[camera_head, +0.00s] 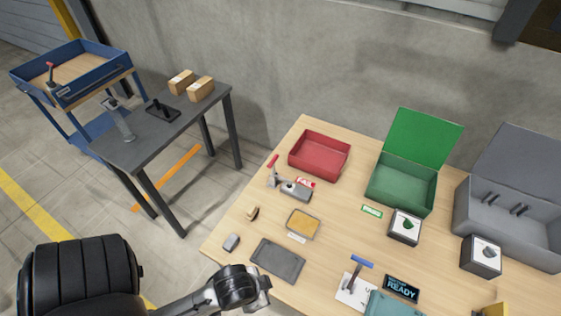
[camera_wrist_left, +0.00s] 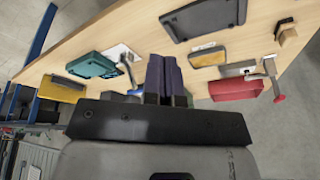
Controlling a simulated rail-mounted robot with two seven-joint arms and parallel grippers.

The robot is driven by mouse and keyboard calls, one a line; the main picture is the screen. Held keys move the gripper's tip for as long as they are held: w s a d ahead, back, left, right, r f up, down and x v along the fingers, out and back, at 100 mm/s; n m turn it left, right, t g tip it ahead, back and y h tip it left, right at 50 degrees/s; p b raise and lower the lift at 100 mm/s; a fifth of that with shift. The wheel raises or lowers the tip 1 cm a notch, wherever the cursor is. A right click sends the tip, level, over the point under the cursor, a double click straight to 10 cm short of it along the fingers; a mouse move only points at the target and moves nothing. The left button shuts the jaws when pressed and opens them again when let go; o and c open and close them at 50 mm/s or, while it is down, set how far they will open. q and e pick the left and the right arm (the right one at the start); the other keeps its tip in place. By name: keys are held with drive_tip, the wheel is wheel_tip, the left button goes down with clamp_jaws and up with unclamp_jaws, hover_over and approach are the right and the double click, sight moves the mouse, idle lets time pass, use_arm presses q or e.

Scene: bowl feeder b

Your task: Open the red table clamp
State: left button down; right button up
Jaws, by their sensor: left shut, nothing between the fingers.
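The clamp (camera_head: 292,188) with a red handle (camera_head: 272,161) sits on the wooden table, left of and in front of the red bin. Its grey metal body lies along the table and the red-tipped handle stands up at its left end. It also shows in the left wrist view (camera_wrist_left: 268,74), at the right beside the red bin. My left gripper (camera_head: 264,289) is low in the head view, at the table's front left, well apart from the clamp. Its two dark fingers show in the left wrist view (camera_wrist_left: 164,72), closed together and empty. My right gripper is not seen.
Near the clamp are a red bin (camera_head: 319,155), a yellow-topped block (camera_head: 303,223), a dark tray (camera_head: 277,261) and small blocks (camera_head: 231,242). Green (camera_head: 401,186) and grey (camera_head: 508,225) open boxes are farther right.

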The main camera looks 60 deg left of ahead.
use_arm(q)
drive_tip(key=w+a+f+n+g+y+b, duration=0.15)
drive_tip(key=w+a+n+y+b, duration=0.25)
drive_tip(key=w+a, duration=0.9)
drive_tip(key=w+a+n+g+y+b, duration=0.4)
drive_tip(key=w+a, duration=0.6)
drive_tip(key=a, duration=0.5)
drive_tip(key=w+r+g+b, duration=0.2)
drive_tip(key=w+r+b, duration=0.3)
drive_tip(key=w, duration=0.6)
drive_tip(key=shift+w+a+r+h, duration=0.2)
drive_tip(key=shift+r+h, duration=0.2)
drive_tip(key=shift+r, duration=0.4)
drive_tip(key=shift+s+f, duration=0.1)
